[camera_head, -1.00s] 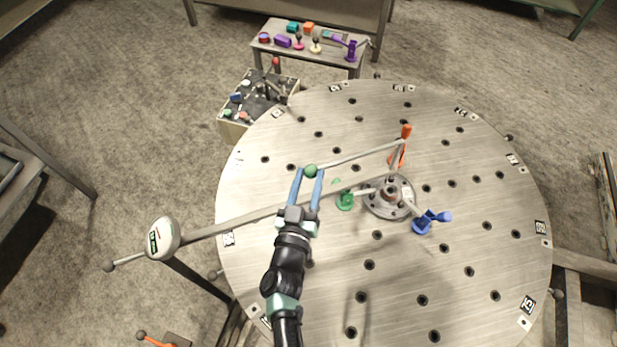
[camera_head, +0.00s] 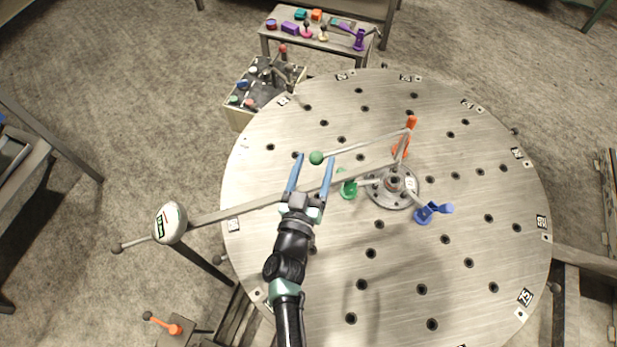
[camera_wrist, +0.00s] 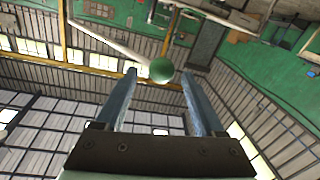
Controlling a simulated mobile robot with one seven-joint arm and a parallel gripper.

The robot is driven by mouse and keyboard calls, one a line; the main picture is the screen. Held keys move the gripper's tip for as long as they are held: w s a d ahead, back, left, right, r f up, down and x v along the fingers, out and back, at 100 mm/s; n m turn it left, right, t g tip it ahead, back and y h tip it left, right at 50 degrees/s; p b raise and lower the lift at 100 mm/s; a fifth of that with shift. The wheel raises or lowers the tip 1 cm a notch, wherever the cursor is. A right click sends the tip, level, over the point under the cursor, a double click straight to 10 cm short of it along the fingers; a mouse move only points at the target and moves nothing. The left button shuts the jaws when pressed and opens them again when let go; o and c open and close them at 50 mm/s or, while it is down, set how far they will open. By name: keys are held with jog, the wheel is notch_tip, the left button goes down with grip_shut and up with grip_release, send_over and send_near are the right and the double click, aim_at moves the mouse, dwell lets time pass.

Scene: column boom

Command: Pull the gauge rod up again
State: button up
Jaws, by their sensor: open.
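A thin pale rod (camera_head: 365,143) with a green ball knob (camera_head: 316,158) at its near end runs over the round table to an upright by the orange post (camera_head: 411,122). I cannot tell for sure if this is the gauge rod. A longer grey bar (camera_head: 250,207) below it runs from a round gauge head (camera_head: 170,223) at the left to the hub. My gripper (camera_head: 314,157) is open, with its blue fingers on either side of the green knob. In the wrist view the knob (camera_wrist: 161,70) sits between the fingertips, with gaps on both sides.
The round metal table (camera_head: 460,290) has many holes and a central hub (camera_head: 408,192). A green fixture (camera_head: 348,189) and a blue fixture (camera_head: 430,212) stand close to the hub. A side table (camera_head: 325,42) and a control box (camera_head: 262,88) stand beyond.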

jog(key=v, duration=1.2)
jog(key=shift+s+b, duration=0.35)
jog(key=shift+b, duration=0.1)
